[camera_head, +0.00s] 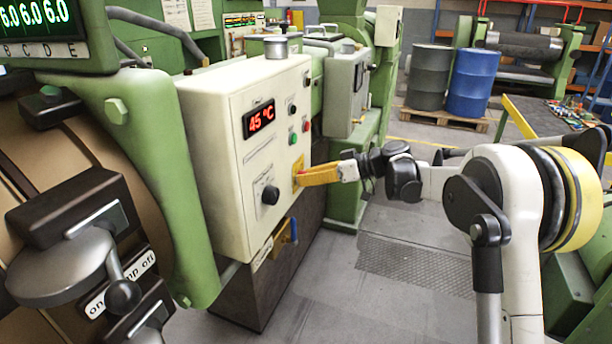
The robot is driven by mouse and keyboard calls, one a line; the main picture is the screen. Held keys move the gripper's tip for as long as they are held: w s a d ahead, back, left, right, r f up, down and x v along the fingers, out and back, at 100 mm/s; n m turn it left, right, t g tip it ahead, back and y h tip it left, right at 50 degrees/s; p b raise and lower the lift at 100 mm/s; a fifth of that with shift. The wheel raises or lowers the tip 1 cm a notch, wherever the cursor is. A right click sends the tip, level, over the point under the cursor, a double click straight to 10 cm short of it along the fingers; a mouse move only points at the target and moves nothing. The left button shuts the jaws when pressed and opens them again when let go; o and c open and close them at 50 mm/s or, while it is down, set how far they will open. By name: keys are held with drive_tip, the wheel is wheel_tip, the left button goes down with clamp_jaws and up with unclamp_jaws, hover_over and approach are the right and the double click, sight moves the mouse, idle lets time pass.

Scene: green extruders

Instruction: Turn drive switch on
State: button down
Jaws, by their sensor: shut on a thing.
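The white control cabinet (220,130) stands in the middle of the view with a red 45 °C display. A switch with a yellow plate (298,168) sits on the right part of its front face. My gripper (303,178) reaches in from the right, its yellow-orange fingers against that plate. It is shut on the switch's handle, which the fingers hide. I cannot read a label there or tell the handle's angle.
A blue handle (293,231) is below. A grey box (346,92) stands behind. The floor (330,285) in front is clear.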

drive_tip(key=m+g, duration=0.1)
drive_tip(key=m, duration=0.1)
drive_tip(key=m+g+y+p, duration=0.1)
drive_tip(key=m, duration=0.1)
drive_tip(key=shift+g+y, duration=0.3)
drive_tip(key=m, duration=0.2)
drive_tip(key=m+g+y, duration=0.1)
drive_tip(key=m, duration=0.1)
drive_tip(key=shift+y, duration=0.3)
drive_tip(key=shift+m+g, duration=0.3)
drive_tip(key=shift+m, duration=0.1)
drive_tip(key=c, duration=1.1)
unclamp_jaws()
drive_tip(key=shift+a, duration=0.1)
drive_tip(key=d, duration=0.4)
drive_tip(key=d+r, duration=0.1)
drive_tip(key=d, duration=0.7)
drive_tip(key=shift+w+r, duration=0.15)
drive_tip(key=shift+r, duration=0.05)
